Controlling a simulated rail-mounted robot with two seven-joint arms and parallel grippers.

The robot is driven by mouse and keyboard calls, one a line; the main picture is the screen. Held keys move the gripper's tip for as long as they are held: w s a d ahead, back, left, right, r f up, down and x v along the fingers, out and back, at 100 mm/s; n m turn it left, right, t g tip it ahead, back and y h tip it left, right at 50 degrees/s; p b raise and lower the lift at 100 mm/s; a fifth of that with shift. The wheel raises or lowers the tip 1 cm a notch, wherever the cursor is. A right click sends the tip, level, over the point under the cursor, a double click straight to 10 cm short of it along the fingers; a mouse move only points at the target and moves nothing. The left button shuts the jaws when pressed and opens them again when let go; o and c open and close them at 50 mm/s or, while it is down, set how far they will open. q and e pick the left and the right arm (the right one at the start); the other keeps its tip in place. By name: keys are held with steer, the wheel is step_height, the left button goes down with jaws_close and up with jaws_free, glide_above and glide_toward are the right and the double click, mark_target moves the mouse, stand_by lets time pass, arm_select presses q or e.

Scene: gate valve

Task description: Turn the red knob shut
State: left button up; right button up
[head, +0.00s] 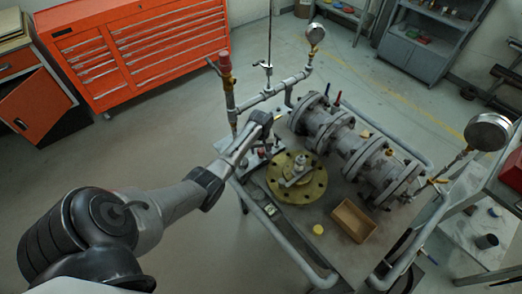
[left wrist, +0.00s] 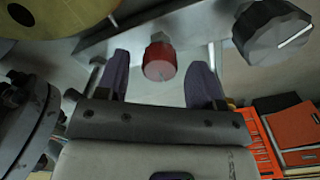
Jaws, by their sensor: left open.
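The red knob (left wrist: 160,62) is a short ribbed cylinder on a grey metal bar (left wrist: 205,22) in the left wrist view. My left gripper (left wrist: 160,72) is open, with one dark finger on each side of the knob. There is a visible gap between the knob and each finger. In the head view my left gripper (head: 248,150) is at the left side of the valve bench, where the knob is mostly hidden. My right gripper is not in view.
A black knob with a white line (left wrist: 272,32) sits right of the red one in the wrist view. A yellow flanged disc (head: 297,178), grey pipe valves (head: 345,142) and a wooden tray (head: 353,220) crowd the bench. An orange tool cabinet (head: 150,45) stands behind; the floor between is clear.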

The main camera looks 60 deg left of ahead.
arm_select(q)
steer(key=shift+f, duration=0.4)
steer(key=shift+c, duration=0.3)
